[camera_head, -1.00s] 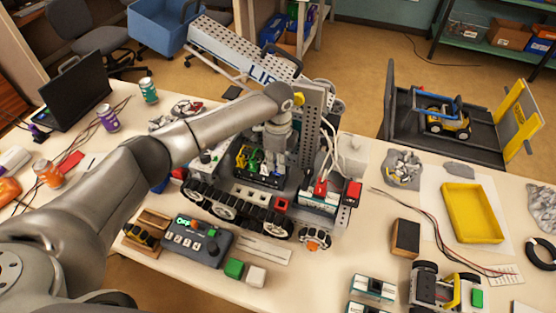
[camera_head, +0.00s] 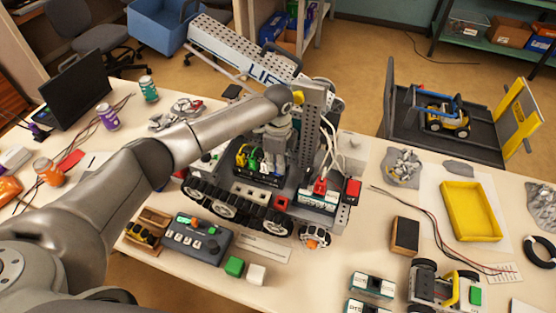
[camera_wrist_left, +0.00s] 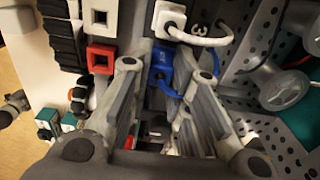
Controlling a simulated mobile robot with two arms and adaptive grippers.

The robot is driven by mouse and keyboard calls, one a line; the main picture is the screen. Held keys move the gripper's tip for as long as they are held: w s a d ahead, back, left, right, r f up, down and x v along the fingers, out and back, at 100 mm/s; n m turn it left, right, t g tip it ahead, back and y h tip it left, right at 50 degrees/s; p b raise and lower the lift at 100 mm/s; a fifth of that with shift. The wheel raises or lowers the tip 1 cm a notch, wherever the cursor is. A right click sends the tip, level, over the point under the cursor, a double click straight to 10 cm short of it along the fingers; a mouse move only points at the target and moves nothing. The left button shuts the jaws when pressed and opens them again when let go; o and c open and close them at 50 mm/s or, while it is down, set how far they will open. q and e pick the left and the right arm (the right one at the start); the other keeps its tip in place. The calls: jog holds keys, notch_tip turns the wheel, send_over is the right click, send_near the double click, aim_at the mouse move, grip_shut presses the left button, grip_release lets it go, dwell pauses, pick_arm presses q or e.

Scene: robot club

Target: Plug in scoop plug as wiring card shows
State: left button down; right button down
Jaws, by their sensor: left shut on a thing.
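A tracked robot with a long white arm marked "LIF" (camera_head: 255,72) stands on the table. Its socket bay holds a yellow plug (camera_head: 242,154) and a green plug (camera_head: 253,162). My left gripper (camera_head: 272,158) reaches down into this bay from above. In the left wrist view its fingers (camera_wrist_left: 165,82) are closed around a blue plug (camera_wrist_left: 160,66) with a blue cord. A white plug (camera_wrist_left: 168,18) stands just beyond it beside a "3" mark. Whether the blue plug is seated is hidden. A pale printed card (camera_head: 263,248) lies in front; its print is unreadable. My right gripper is not in view.
A grey control box (camera_head: 198,240) and green and white blocks (camera_head: 234,266) lie in front of the robot. A red connector (camera_head: 320,186) and white cables stand close on the gripper's right. A yellow tray (camera_head: 472,211) lies at right.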

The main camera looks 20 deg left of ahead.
pick_arm(q)
jog(key=shift+f, duration=0.4)
dwell(0.6)
jog(key=shift+s+f, duration=0.1)
dwell(0.9)
jog(key=c, duration=1.3)
grip_release()
jog(key=shift+r+p, duration=0.2)
jog(key=shift+p, duration=0.15)
jog(key=shift+r+p, duration=2.8)
jog(key=shift+r, duration=0.15)
jog(key=shift+f, duration=0.15)
